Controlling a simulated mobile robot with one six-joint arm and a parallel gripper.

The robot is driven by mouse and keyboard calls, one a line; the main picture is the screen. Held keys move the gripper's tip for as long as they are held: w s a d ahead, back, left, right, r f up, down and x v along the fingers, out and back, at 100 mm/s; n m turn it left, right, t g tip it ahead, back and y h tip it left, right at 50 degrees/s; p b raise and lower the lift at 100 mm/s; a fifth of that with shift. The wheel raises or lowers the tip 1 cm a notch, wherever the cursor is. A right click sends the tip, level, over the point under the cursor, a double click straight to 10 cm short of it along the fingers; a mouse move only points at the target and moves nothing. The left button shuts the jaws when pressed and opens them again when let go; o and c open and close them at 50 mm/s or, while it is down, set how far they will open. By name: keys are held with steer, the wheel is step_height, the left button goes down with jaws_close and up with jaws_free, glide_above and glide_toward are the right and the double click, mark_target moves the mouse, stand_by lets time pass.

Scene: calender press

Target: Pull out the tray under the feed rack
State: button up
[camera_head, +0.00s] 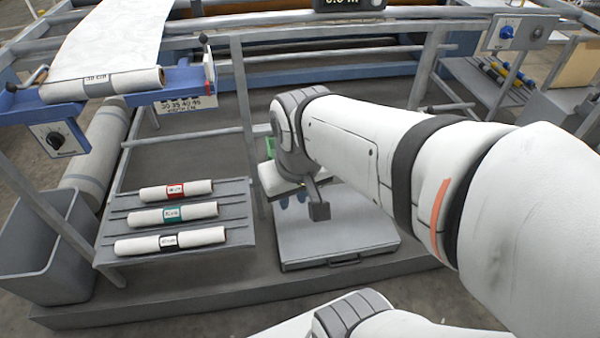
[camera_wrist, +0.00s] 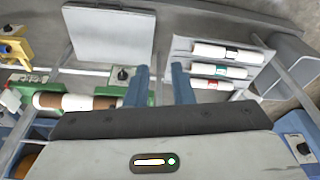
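A flat grey tray (camera_head: 345,236) with a dark handle (camera_head: 345,262) on its front edge lies low on the dark platform, to the right of the slatted roll rack (camera_head: 236,222). It also shows in the wrist view as a pale panel (camera_wrist: 108,38) at the upper left. My gripper (camera_wrist: 158,82) is open, its two blue fingers apart with nothing between them. In the head view my gripper (camera_head: 292,200) hangs above the tray's back left part, partly hidden by my wrist. It appears apart from the handle. My arm hides the tray's back right area.
The rack holds white rolls with red, green and black labels (camera_head: 172,240). A grey bin (camera_head: 60,262) stands at the far left. Frame posts (camera_head: 244,120) rise behind the rack. A green fixture (camera_wrist: 128,90) with a knob sits near my fingers in the wrist view.

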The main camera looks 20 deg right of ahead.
steer(key=w+d+f+g+h+b, duration=0.3)
steer(key=d+f+b, duration=0.25)
steer(key=f, duration=0.45)
steer(key=w+d+f+g+h+b, duration=0.2)
steer(key=w+d+f+b, duration=0.15)
steer(key=f+b, duration=0.45)
steer(key=n+h+b, duration=0.4)
steer(key=h+b, duration=0.5)
steer(key=b, duration=0.5)
glide_above(333, 266)
steer(key=a, duration=0.6)
step_height(333, 266, down, 41)
steer(key=f+n+t+b, duration=0.1)
steer(key=f, duration=0.4)
steer(key=f+n+t+h+b, duration=0.1)
steer(key=f+b, duration=0.1)
steer(key=f, duration=0.4)
steer(key=d+f+n+t+b, duration=0.1)
steer(key=f, duration=0.5)
steer(key=shift+s+t+h+b, duration=0.3)
steer(key=shift+t, duration=0.1)
steer(key=shift+n, duration=0.3)
steer(key=b+x, duration=0.2)
steer(key=x, duration=0.5)
steer(key=shift+d+f, duration=0.2)
steer(key=shift+d, duration=0.2)
steer(key=shift+c, duration=0.5)
jaws_close()
